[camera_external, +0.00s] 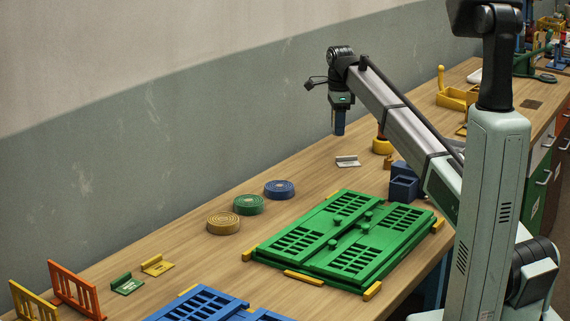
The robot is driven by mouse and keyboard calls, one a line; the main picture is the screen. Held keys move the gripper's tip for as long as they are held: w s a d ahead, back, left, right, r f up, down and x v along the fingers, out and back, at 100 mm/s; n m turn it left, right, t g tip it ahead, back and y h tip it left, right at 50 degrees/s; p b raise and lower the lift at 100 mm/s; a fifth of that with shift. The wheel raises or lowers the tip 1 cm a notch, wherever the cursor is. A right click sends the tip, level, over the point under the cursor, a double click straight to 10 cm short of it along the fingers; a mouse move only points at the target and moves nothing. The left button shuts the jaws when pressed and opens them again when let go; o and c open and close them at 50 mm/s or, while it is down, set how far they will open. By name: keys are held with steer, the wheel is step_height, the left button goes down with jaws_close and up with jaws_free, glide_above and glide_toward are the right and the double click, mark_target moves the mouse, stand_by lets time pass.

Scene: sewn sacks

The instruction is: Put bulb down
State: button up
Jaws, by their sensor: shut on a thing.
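My gripper (340,107) points down above the back part of the wooden table, near the wall side. It is shut on a small dark blue upright piece (339,123), which hangs below it, seemingly clear of the tabletop. The piece is too small here to tell whether it is the bulb. No other thing can be clearly recognised as a bulb.
A small white plate stand (347,161) lies below the gripper, with a yellow round piece (382,147) and blue boxes (403,187) to the right. Blue (279,189), green (248,205) and yellow (223,222) discs stand left of a large green panel (350,240).

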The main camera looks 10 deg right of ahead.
steer(key=s+d, duration=0.4)
steer(key=s, duration=0.2)
glide_above(363, 186)
step_height(363, 186, down, 2)
steer(key=shift+n, duration=0.4)
steer(key=shift+s+f, duration=0.1)
steer(key=shift+f, duration=4.65)
steer(key=shift+f, duration=0.1)
steer(key=o, duration=1.1)
step_height(363, 186, up, 12)
steer(key=shift+r, duration=0.15)
